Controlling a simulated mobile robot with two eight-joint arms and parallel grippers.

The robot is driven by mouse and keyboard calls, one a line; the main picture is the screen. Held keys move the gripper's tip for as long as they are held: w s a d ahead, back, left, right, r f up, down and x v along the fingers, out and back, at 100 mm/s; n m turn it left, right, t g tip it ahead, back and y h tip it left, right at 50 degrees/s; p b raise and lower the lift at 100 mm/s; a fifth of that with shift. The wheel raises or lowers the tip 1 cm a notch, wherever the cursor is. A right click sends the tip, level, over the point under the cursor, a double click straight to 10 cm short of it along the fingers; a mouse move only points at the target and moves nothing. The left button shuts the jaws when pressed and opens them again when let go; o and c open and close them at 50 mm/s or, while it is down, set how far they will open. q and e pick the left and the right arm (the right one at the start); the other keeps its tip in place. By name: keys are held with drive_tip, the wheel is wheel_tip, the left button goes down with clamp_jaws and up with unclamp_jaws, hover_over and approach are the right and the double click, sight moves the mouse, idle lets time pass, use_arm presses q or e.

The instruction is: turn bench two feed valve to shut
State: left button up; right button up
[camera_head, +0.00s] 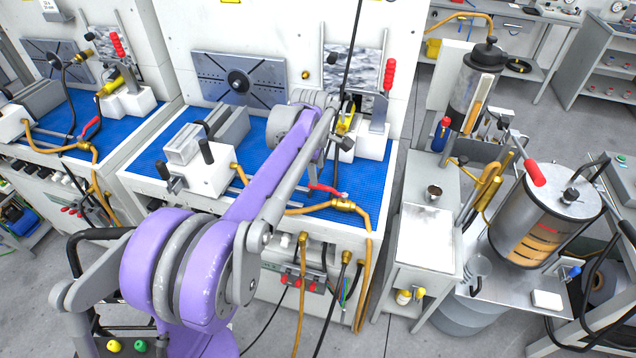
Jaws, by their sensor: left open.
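The bench two feed valve shows as a red lever (325,189) on the brass pipework at the front right of the middle bench's blue mat (268,133). The lever lies roughly level, pointing left; the valve body under it is too small to make out. My left arm, purple and grey, reaches across the bench from the lower left. My left gripper (341,142) is at its far end, beyond and above the lever and apart from it. It is open, with its fingers small and partly hidden by the arm. My right gripper is not in view.
A red-handled toggle clamp (388,82) stands behind on a white block, close to my gripper. A steel drum (545,220) is right.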

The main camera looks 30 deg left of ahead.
sight(318, 185)
use_arm(q)
drive_tip(key=f, duration=0.3)
drive_tip(key=w+f, duration=0.1)
drive_tip(key=f, duration=0.2)
drive_tip(key=shift+w+a+f, duration=0.2)
drive_tip(key=shift+f, duration=0.05)
clamp_jaws()
idle(1.2)
